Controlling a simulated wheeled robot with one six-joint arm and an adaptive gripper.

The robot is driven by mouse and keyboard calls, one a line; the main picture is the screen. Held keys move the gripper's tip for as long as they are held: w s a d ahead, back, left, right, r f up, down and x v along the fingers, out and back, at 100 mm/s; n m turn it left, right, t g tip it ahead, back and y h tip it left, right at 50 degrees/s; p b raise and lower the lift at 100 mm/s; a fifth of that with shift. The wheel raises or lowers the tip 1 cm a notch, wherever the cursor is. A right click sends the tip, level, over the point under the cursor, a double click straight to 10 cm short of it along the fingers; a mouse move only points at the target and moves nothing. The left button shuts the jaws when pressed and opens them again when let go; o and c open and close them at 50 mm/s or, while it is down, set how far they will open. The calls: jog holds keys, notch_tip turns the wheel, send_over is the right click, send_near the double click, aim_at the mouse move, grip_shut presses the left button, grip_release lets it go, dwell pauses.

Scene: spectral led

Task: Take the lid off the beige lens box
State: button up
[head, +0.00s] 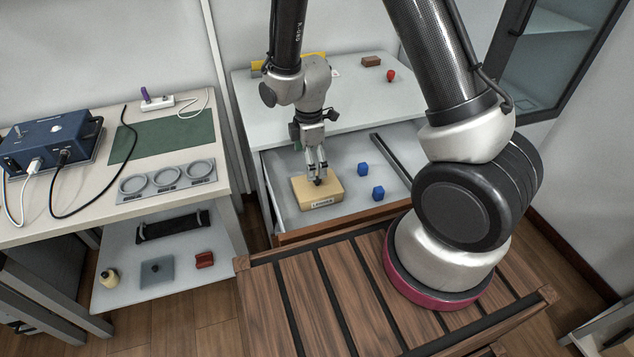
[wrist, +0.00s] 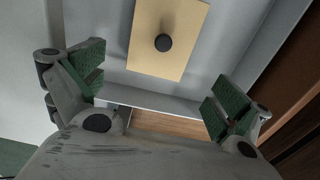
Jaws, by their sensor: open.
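The beige lens box (head: 319,191) sits in the open drawer, toward its left front, with its lid on. The lid (wrist: 178,22) is a flat beige panel with a round dark knob (wrist: 163,43) in its middle, seen from above in the wrist view. My gripper (head: 318,177) is over the box in the head view and hides part of the lid. The wrist view shows my gripper (wrist: 155,88) open, its green-padded fingers wide apart with nothing between them. The knob lies beyond the fingertips there; whether they touch the lid cannot be told.
The open drawer (head: 345,160) also holds two blue cubes (head: 363,170) and a dark bar (head: 391,158) to the right of the box. A white counter (head: 345,90) is behind it. A workbench (head: 100,190) with a blue device (head: 50,140) stands at the left.

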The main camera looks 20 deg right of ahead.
aim_at(311, 186)
notch_tip(311, 186, down, 8)
jog(key=shift+r, duration=0.1)
dwell(0.4)
jog(key=shift+c, duration=0.4)
jog(key=c, duration=1.7)
